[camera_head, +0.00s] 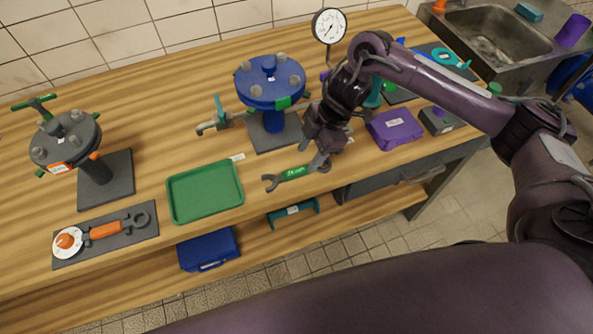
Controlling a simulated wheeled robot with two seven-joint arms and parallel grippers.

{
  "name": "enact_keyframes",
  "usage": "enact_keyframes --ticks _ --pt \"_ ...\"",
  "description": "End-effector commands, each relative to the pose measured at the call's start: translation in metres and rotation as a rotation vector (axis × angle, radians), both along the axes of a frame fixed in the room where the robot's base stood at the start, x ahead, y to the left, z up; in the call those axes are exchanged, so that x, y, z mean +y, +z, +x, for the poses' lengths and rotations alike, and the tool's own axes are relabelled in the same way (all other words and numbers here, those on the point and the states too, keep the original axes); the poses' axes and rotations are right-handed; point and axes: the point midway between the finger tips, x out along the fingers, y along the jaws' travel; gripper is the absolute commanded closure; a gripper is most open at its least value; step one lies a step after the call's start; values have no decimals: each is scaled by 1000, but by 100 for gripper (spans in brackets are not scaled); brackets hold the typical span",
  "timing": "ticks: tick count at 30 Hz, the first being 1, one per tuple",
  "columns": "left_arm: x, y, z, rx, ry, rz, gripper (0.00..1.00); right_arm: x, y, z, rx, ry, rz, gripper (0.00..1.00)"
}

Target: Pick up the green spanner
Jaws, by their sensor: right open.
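The green spanner (294,174) lies flat on the wooden workbench near its front edge. It has a labelled green grip and a grey open jaw at its left end. My right gripper (319,164) is open at the spanner's right end, with the fingers pointing down. The gripper partly hides that end, and I cannot tell whether the fingers touch it. My left gripper is not in view.
A green tray (205,192) lies left of the spanner. A blue flanged valve (271,85) stands behind it. A purple box (395,129) is to the right. An orange spanner (106,230) lies on a dark mat. A sink (497,38) is at the back right.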

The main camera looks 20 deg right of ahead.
Motion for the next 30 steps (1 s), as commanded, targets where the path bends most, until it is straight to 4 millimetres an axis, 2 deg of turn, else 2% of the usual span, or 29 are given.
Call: enact_keyframes --ticks 8,12,21,30 --pt "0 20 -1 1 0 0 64 20 -30 -1 2 1 0 53" --pt "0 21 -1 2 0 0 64 26 -47 0 -1 1 2 53" --pt "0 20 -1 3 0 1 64 27 -52 1 -4 1 0 54" --pt "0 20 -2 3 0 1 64 27 -51 1 -4 1 1 93"
